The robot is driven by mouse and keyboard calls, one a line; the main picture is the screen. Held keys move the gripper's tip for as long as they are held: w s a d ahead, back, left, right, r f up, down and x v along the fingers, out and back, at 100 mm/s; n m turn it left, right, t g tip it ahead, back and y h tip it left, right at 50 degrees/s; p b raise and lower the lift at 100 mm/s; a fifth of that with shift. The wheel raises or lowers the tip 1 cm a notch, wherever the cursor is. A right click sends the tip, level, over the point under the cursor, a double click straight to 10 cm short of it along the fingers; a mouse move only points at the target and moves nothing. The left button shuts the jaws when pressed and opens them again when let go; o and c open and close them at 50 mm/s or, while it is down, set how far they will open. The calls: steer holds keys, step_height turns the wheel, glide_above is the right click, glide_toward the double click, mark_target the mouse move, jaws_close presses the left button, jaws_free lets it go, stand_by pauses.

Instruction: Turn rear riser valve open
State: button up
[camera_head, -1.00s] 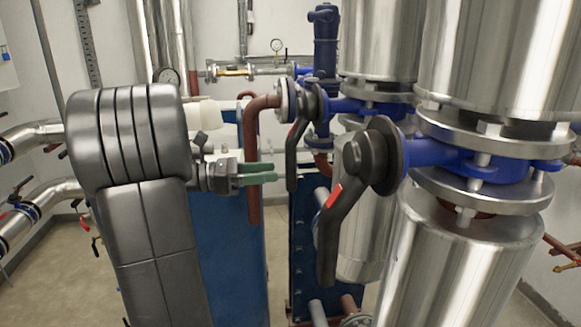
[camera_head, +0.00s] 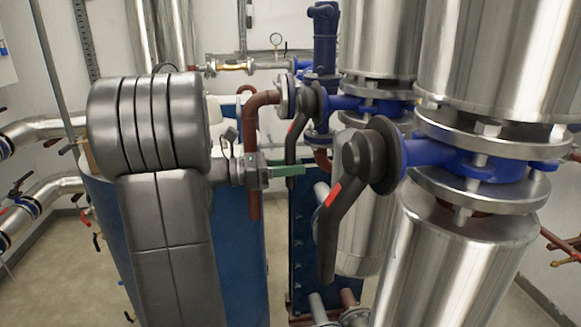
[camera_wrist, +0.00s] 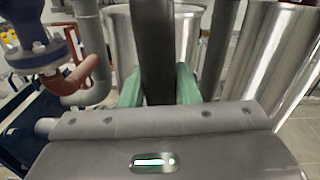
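The rear riser valve's dark lever (camera_head: 292,140) hangs down from its hub (camera_head: 309,102) on a blue valve body, behind the large front valve. My gripper (camera_head: 290,170) has green fingers and reaches in from the left at the lower part of this lever. In the wrist view, the dark lever (camera_wrist: 157,45) stands upright between the two green fingers of my gripper (camera_wrist: 158,85). The fingers look open around it, one on each side; whether either one touches it is hard to tell. The lever's lower end is hidden by my gripper.
The front valve's dark lever (camera_head: 336,215), with a red mark, hangs to the right and nearer. Large metal-clad pipes (camera_head: 455,265) fill the right side. A red-brown pipe (camera_head: 251,140) runs down close to my gripper. A blue plate exchanger (camera_head: 240,270) stands below.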

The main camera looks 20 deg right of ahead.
jaws_close()
steer(key=shift+w+d+m, duration=0.15)
steer(key=shift+w+m, duration=0.55)
steer(key=o, duration=0.9)
jaws_free()
steer(key=shift+w, duration=0.1)
steer(key=b+v, duration=0.2)
steer(key=v, duration=1.1)
steer(key=shift+a, duration=0.4)
